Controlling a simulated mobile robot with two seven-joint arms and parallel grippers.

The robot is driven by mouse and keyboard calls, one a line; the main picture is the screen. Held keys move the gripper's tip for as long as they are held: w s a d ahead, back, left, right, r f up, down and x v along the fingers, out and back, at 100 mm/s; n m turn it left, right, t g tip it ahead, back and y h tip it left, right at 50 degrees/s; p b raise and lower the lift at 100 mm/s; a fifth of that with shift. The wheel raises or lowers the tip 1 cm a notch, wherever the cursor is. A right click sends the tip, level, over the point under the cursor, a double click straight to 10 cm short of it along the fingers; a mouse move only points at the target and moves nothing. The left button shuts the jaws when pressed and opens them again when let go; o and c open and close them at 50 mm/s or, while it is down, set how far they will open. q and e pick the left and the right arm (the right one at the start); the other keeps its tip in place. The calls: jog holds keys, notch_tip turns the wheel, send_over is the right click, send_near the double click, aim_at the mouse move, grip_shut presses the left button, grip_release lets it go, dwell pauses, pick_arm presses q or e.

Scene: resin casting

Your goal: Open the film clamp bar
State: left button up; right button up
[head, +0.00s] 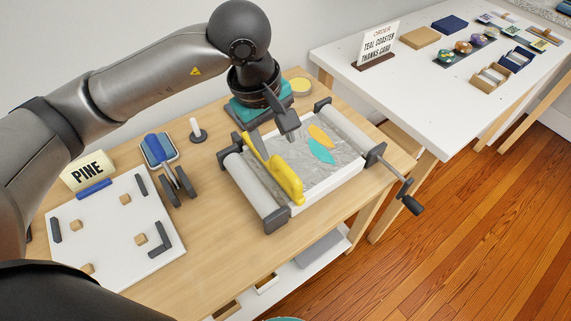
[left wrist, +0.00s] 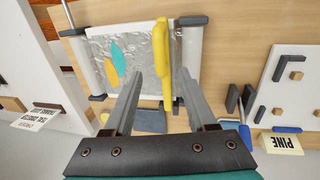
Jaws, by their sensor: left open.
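The film clamp bar is probably the long yellow bar (head: 287,180) lying along the left side of the film frame (head: 330,184), next to its left roller (head: 254,184). The yellow bar also shows in the left wrist view (left wrist: 161,45). Silver film with a teal and an orange leaf shape is stretched between the rollers. My left gripper (head: 288,128) is open and empty, near the bar's far end. In the left wrist view its fingertips (left wrist: 160,72) appear on either side of the bar, apart from it; the height gap is hard to tell.
A crank handle (head: 411,204) sticks out at the frame's right. To the left are a blue roller (head: 155,147), a white board (head: 100,240) with small blocks and a PINE sign (head: 88,170).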

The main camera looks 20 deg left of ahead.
aim_at(286, 169)
pick_arm(q)
jog(key=f, duration=0.3)
jog(key=w+f, duration=0.1)
jog(key=f, duration=0.2)
jog(key=d+f+b, duration=0.1)
jog(key=f, duration=0.2)
jog(key=shift+w+d+f, duration=0.1)
jog(key=shift+w+f, duration=0.1)
jog(key=shift+w, duration=0.1)
jog(key=shift+c, duration=0.3)
grip_shut()
dwell(0.6)
